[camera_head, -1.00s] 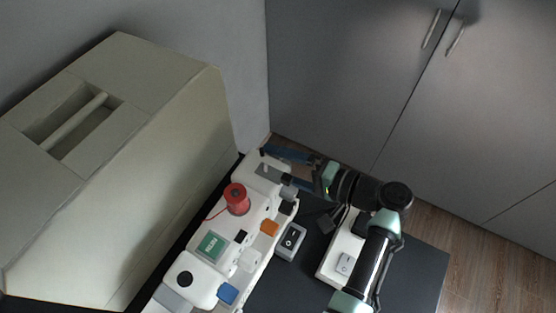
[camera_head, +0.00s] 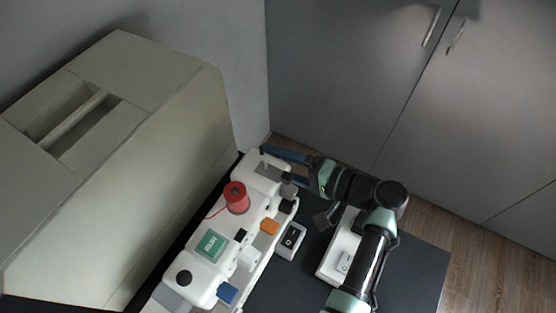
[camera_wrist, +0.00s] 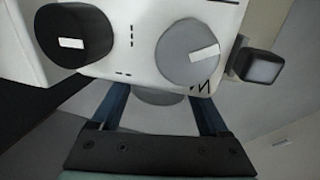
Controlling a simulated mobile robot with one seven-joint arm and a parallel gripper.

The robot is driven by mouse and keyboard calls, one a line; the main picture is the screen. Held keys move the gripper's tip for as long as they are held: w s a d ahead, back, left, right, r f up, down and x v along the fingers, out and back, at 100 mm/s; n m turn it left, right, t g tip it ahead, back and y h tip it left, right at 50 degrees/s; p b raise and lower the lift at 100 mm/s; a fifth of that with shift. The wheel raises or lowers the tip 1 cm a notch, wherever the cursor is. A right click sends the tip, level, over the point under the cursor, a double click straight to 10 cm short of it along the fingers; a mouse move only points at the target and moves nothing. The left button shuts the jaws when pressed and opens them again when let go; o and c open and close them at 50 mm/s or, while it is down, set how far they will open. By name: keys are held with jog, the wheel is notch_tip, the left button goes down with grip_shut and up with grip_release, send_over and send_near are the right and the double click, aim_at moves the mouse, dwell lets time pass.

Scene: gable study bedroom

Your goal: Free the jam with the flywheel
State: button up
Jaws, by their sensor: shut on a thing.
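A white sewing machine (camera_head: 205,268) stands on a dark table, with a red spool (camera_head: 236,197) on top and a green label on it. In the wrist view, its white face (camera_wrist: 130,40) carries a black dial (camera_wrist: 75,36) and a grey dial (camera_wrist: 188,53). My gripper (camera_head: 275,165) is at the machine's far end, its blue fingers to either side. In the wrist view, the fingers stand around a pale grey rounded part that looks like the flywheel (camera_wrist: 160,96), mostly hidden behind the face. My gripper is shut on it.
A large beige case (camera_head: 160,180) stands close on the left. Grey cupboard doors (camera_head: 340,70) rise behind. A switch box (camera_head: 291,240) and a white pedal-like block (camera_head: 333,267) lie on the dark tabletop (camera_head: 410,280), near my arm.

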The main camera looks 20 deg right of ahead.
jog(key=f+t+y+b, duration=0.1)
jog(key=b, duration=0.3)
jog(key=shift+t+y, duration=0.4)
jog(key=shift+r+t+y+b, duration=0.15)
jog(key=shift+t+y+b, duration=0.25)
jog(key=shift+b, duration=0.4)
jog(key=shift+r, duration=0.25)
jog(key=o, duration=1.2)
jog(key=shift+o, duration=0.2)
jog(key=b+v, duration=0.1)
jog(key=v, duration=0.6)
jog(key=shift+s+d+f, duration=0.15)
jog(key=shift+s+d, duration=0.05)
